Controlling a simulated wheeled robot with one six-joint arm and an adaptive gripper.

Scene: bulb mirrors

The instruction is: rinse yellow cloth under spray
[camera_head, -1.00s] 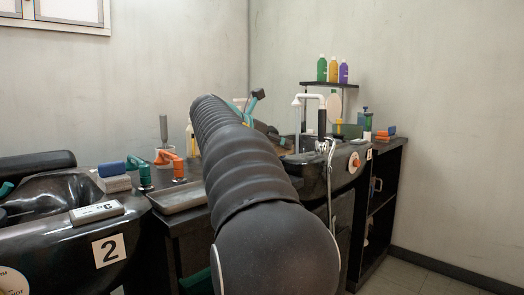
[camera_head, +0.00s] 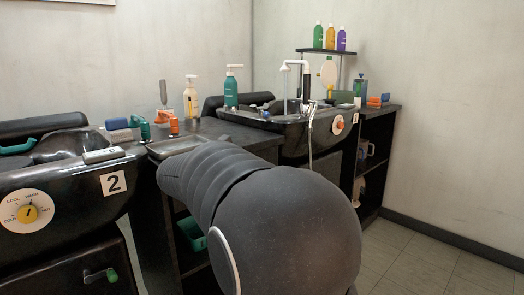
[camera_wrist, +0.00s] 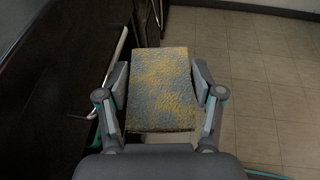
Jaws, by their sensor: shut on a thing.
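The yellow cloth (camera_wrist: 160,90) shows in the wrist view as a flat rectangle with blotchy grey patches over the yellow. My gripper (camera_wrist: 160,88) is shut on it, with one finger at its left edge and one at its right. It is held above a tiled floor, beside dark cabinet fronts. In the head view, the cloth and gripper are hidden behind my arm. The white spray spout (camera_head: 293,65) stands over the right black basin (camera_head: 296,127). A pale thin line hangs below its nozzle, and I cannot tell whether it is water.
The left basin (camera_head: 66,195) carries a "2" label and a temperature dial (camera_head: 28,212). A grey tray (camera_head: 176,146), cream bottle (camera_head: 191,98) and teal pump bottle (camera_head: 231,90) stand on the counter between basins. Bottles stand on a shelf (camera_head: 326,51) behind. Floor at right is clear.

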